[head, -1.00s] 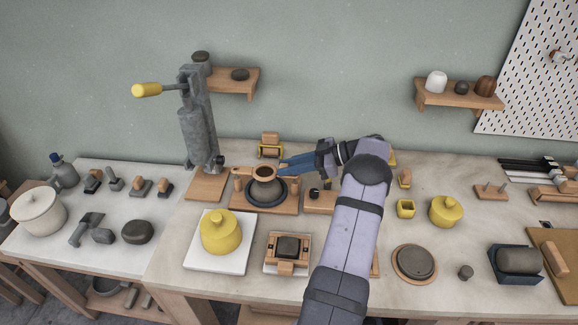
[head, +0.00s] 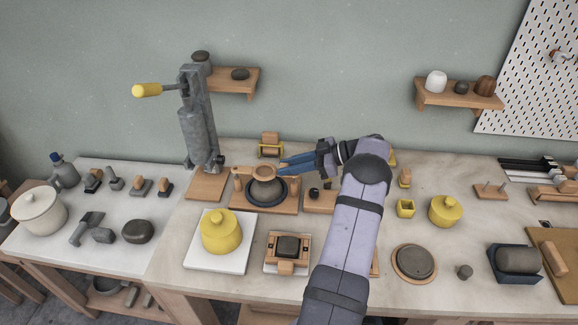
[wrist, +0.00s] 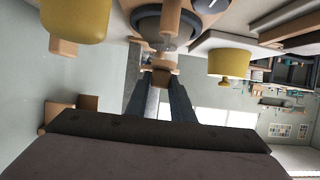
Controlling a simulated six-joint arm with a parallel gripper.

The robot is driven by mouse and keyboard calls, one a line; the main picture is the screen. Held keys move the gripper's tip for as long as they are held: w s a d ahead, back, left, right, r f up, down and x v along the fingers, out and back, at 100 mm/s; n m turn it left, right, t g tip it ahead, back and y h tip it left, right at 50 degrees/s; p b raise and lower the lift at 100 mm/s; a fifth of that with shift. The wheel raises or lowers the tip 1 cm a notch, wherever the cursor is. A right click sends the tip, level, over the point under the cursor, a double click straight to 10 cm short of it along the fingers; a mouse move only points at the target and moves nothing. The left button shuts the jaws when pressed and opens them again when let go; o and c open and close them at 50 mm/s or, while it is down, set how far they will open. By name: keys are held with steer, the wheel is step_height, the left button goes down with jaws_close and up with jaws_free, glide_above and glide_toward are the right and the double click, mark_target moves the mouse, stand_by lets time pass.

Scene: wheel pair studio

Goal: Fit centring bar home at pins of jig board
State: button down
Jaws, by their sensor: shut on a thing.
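The jig board (head: 291,206) lies on the bench left of centre, bearing a dark round part (head: 252,199). The wooden centring bar (head: 264,171), with a round middle, spans above that part. My gripper (head: 283,166) comes from the right, its blue fingers shut on the bar's right end. In the wrist view, the fingertips (wrist: 161,80) close on a wooden end of the bar (wrist: 162,64), with the dark round part (wrist: 146,22) beyond. The pins are not clearly visible, and I cannot tell whether the bar touches them.
A grey lever press (head: 197,125) stands behind left. A yellow lidded pot (head: 220,231) on a white slab and a small wooden fixture (head: 288,247) stand in front. A wooden block (head: 319,203) is close on the right. My arm covers the bench right of it.

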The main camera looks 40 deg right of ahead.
steer(key=shift+f, duration=0.15)
steer(key=shift+f+b, duration=0.9)
steer(key=shift+f, duration=0.35)
steer(key=shift+f, duration=0.3)
stand_by(0.6)
steer(key=c, duration=1.5)
jaws_free()
steer(key=shift+o, duration=0.2)
steer(key=shift+d, duration=0.1)
